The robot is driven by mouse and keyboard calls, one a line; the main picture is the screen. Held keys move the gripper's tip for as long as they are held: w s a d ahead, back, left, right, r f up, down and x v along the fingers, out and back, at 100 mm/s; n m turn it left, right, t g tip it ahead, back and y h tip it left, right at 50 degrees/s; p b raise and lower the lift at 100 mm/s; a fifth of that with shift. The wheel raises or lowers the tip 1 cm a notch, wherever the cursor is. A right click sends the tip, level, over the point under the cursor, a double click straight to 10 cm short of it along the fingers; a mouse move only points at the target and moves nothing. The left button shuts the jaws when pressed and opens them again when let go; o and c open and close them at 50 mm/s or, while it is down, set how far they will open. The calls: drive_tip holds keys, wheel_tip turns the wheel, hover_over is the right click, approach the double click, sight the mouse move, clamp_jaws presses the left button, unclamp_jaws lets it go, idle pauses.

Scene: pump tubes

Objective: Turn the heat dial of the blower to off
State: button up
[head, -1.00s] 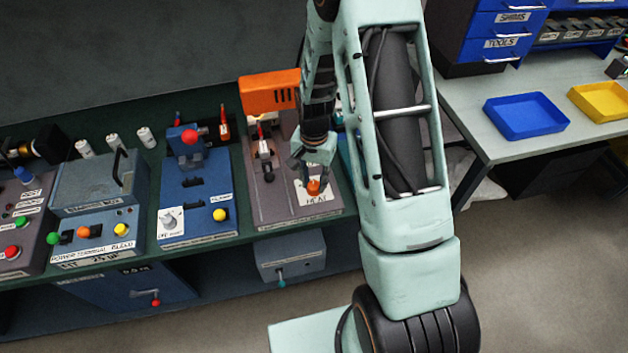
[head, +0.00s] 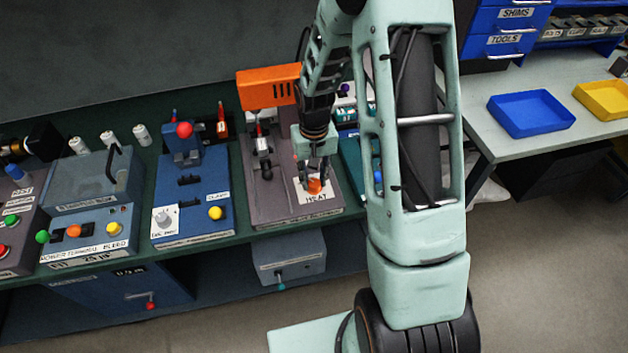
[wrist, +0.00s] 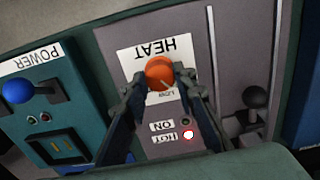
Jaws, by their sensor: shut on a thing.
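The heat dial (head: 315,186) is an orange knob on a white plate marked HEAT, at the front of the blower's grey-brown panel (head: 268,205). In the wrist view the dial (wrist: 159,72) sits between the two fingertips of my gripper (wrist: 160,88), which is shut on it from both sides. A pale pointer line shows on the knob near the LOW marking. Below it, the lamp by the HOT label (wrist: 188,134) is lit, and the lamp by ON looks dark. In the head view my gripper (head: 315,180) comes down over the dial from above.
An orange blower body (head: 268,88) stands behind the panel. A blue clamp unit (head: 190,215) is to the left. A teal unit with a blue POWER knob (wrist: 17,91) sits close beside the panel. A black-knobbed lever (wrist: 255,97) stands on the same panel.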

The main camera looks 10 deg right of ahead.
sight(314, 182)
drive_tip(key=shift+n, duration=1)
drive_tip(key=o, duration=1.2)
drive_tip(key=shift+c, duration=0.2)
wheel_tip(314, 182, up, 12)
